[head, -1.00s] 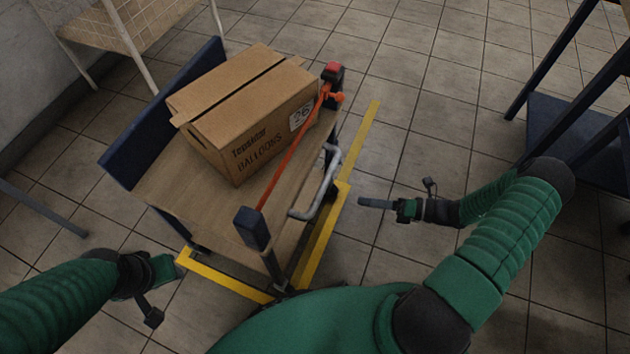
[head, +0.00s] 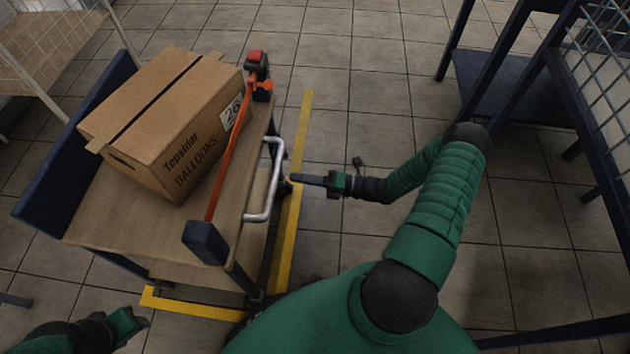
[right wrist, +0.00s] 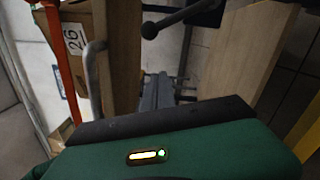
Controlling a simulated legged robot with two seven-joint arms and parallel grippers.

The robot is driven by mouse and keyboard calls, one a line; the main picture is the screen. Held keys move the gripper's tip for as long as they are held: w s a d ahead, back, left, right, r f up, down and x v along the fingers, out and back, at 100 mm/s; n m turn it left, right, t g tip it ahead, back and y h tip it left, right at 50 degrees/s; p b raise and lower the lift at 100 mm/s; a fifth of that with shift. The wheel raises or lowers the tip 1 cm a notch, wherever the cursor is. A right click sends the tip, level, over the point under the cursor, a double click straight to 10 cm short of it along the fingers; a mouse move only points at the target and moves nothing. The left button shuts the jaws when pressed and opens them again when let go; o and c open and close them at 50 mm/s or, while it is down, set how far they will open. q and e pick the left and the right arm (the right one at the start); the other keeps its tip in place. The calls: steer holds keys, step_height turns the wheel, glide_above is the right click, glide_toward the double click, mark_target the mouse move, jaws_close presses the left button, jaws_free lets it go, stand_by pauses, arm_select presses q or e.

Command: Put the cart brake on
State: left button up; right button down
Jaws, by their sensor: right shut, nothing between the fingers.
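The cart (head: 150,226) has a wooden top, a dark blue end panel and a bent metal handle (head: 266,180) on its right side. My right gripper (head: 297,178) is shut and empty, just right of the handle, over the yellow floor line. I cannot tell in the head view whether it touches the cart. In the right wrist view, a dark lever with a round knob (right wrist: 150,31) sticks out between two wooden boards; it may be the brake. My left gripper (head: 132,322) is at the lower left, partly cut off, and its jaw state is unclear.
A cardboard balloon box (head: 165,125) sits on the cart behind an orange bar (head: 228,150). A red-topped post (head: 257,64) stands at its far corner. Yellow tape (head: 294,200) marks the floor. A blue rack (head: 500,85) stands at right; open tiles lie between.

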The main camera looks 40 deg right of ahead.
arm_select(q)
steer(key=b+x, duration=0.2)
steer(key=x, duration=0.1)
steer(key=shift+s+f+b, duration=0.3)
steer(key=shift+s+b, duration=0.05)
steer(key=shift+b, duration=0.05)
arm_select(e)
steer(key=w, duration=0.1)
steer(key=w+r, duration=0.1)
steer(key=w, duration=0.3)
steer(key=shift+w+d+r, duration=0.1)
steer(key=shift+d+r, duration=0.1)
steer(key=shift+d, duration=0.15)
